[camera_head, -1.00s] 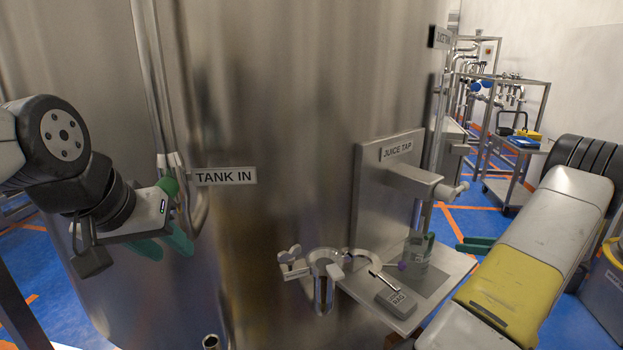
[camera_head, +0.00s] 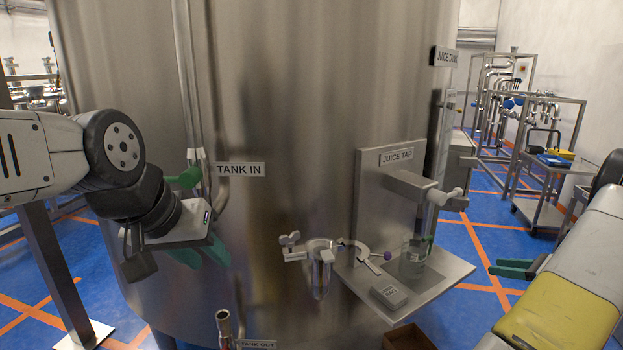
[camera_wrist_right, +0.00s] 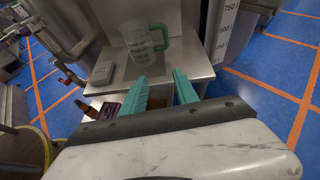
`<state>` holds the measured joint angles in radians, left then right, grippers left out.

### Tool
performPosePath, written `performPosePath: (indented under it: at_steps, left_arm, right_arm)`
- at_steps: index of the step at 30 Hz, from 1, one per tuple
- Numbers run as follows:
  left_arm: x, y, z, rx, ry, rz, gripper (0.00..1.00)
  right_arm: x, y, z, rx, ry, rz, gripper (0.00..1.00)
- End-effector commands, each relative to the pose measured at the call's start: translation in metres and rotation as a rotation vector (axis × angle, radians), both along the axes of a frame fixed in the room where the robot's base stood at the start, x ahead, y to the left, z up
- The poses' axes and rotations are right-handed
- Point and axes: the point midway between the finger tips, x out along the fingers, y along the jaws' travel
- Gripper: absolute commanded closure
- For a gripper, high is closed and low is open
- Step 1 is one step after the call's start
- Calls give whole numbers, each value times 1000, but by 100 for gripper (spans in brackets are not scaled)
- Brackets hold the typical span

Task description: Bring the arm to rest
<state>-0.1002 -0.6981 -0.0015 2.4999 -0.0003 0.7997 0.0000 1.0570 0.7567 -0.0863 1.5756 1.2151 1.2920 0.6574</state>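My left gripper (camera_head: 200,254) is in front of the steel tank at the left of the head view, its two green fingers a little apart and nothing seen between them. My right gripper (camera_head: 515,268) is at the right of the head view, partly hidden by its own arm. In the right wrist view its green fingers (camera_wrist_right: 162,92) are apart and empty. A clear jug (camera_head: 413,257) with a green handle stands upright on the shelf under the juice tap; it also shows in the right wrist view (camera_wrist_right: 141,42), beyond the fingertips and apart from them.
The tank (camera_head: 290,90) fills the middle. The steel shelf (camera_head: 448,272) juts out from it and holds a small grey block (camera_head: 389,296). A ring clamp (camera_head: 320,250) sticks out to its left. A trolley (camera_head: 545,205) stands far right, with open blue floor before it.

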Motion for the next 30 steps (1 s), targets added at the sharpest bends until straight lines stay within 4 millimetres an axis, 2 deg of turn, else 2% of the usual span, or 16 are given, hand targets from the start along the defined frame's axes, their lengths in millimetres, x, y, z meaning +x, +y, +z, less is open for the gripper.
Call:
performPosePath:
  at_steps: [5,11,14,17,18,20,21,23,27,30]
  left_arm:
    - [0,0,0,0,-2,-1,64]
    - [0,0,0,0,-1,-1,64]
    - [0,0,0,0,-1,-1,64]
    - [0,0,0,0,-1,-1,64]
    - [0,0,0,0,-1,-1,64]
    - [0,0,0,0,-1,-1,64]
    - [0,0,0,0,-1,-1,64]
    - [0,0,0,0,-1,-1,64]
    - [0,0,0,0,-1,-1,64]
    - [0,0,0,0,-1,-1,64]
  right_arm:
    - [9,25,19,-62,0,76,64]
    - [19,73,50,-175,-6,219,64]
    - [22,105,70,-255,-15,317,64]
    - [22,146,93,-357,-34,438,64]
    - [19,165,104,-406,-44,498,64]
    - [13,197,122,-497,-68,600,64]
    - [7,220,134,-563,-88,674,64]
    - [-6,252,149,-669,-122,788,64]
    - [-45,316,179,-922,-224,1042,64]
    - [-77,351,193,-1108,-316,1211,64]
